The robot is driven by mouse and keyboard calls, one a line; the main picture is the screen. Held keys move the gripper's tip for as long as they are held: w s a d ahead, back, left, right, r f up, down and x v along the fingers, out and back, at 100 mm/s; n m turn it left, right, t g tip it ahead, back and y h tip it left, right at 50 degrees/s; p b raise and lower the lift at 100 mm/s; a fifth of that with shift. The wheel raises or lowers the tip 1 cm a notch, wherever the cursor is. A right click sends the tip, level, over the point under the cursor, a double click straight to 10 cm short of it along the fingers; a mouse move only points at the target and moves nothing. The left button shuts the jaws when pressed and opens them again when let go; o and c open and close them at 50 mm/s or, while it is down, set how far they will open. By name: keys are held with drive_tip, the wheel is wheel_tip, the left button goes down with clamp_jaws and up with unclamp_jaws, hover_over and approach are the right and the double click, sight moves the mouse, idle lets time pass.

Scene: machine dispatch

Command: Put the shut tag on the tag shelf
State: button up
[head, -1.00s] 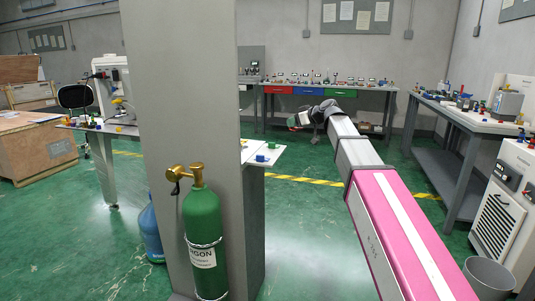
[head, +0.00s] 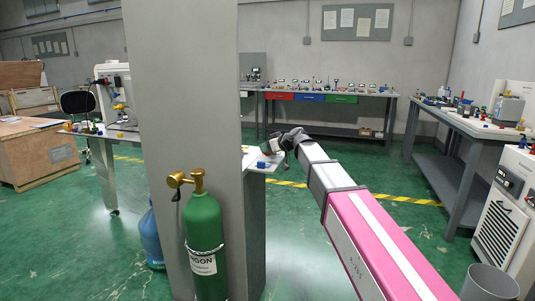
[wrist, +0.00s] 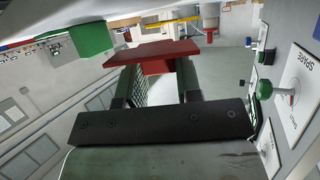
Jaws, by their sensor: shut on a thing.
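In the wrist view my gripper (wrist: 152,78) is shut on a red tag (wrist: 152,54), a flat red bar with a block beneath it between the fingers. No writing on the tag is readable. In the head view my gripper (head: 272,146) is at the end of my outstretched arm, by a white shelf-like surface (head: 250,157) beside the grey column. The tag is too small to make out there. I cannot tell for sure which surface is the tag shelf.
White plates, one reading SPARE (wrist: 302,88), and a green knob (wrist: 264,90) lie right in the wrist view. A grey column (head: 185,100) and green argon cylinder (head: 204,240) stand left of my arm. A bench with coloured drawers (head: 310,97) is behind.

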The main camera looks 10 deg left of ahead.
drive_tip(key=shift+f, duration=1.2)
drive_tip(key=o, duration=0.9)
drive_tip(key=shift+f, duration=0.1)
drive_tip(key=v, duration=1.2)
drive_tip(key=s+d+f+m+g+h, duration=0.1)
drive_tip(key=d+f+m+h, duration=0.1)
drive_tip(key=d+f, duration=0.4)
drive_tip(key=s+d+f+m+h, duration=0.1)
drive_tip(key=d+f+h, duration=0.15)
drive_tip(key=f, duration=0.55)
drive_tip(key=s+d+f+m+g+h, duration=0.2)
drive_tip(key=s+d+f+m+h, duration=0.2)
drive_tip(key=s+d+f, duration=0.5)
drive_tip(key=s+d+f+m+g+h, duration=0.3)
drive_tip(key=s+d+f, duration=0.6)
drive_tip(key=d+f, duration=0.8)
drive_tip(key=m, duration=0.2)
drive_tip(key=shift+s+m+h, duration=0.3)
drive_tip(key=shift+h, duration=0.05)
drive_tip(key=shift+d+f, duration=0.1)
